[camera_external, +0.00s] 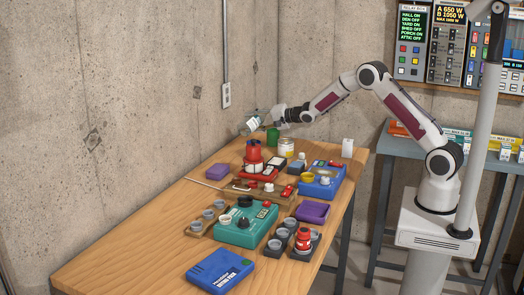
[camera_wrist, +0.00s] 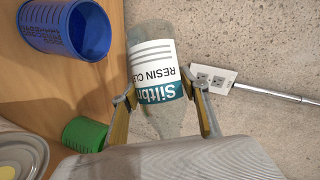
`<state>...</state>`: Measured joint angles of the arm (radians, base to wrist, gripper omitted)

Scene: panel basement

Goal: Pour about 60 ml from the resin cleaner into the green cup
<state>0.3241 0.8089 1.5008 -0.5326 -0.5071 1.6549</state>
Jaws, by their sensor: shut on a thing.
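The resin cleaner is a clear bottle (camera_external: 249,124) with a white and teal label, held tilted in the air near the wall. In the wrist view the bottle (camera_wrist: 154,65) sits between my two fingers, its label reading "RESIN CLE". My gripper (camera_wrist: 161,90) is shut on it; in the external view my gripper (camera_external: 270,115) reaches in from the right. The green cup (camera_external: 272,136) stands on the table just below and right of the bottle. It also shows in the wrist view (camera_wrist: 85,134), left of the bottle's narrower end. I cannot see any liquid stream.
A blue cup (camera_wrist: 66,28) stands near the bottle in the wrist view. A pale can (camera_external: 286,147) stands right of the green cup; a red container (camera_external: 254,152) stands in front. Several devices and trays crowd the table (camera_external: 130,240). The concrete wall (camera_external: 150,90) is close behind.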

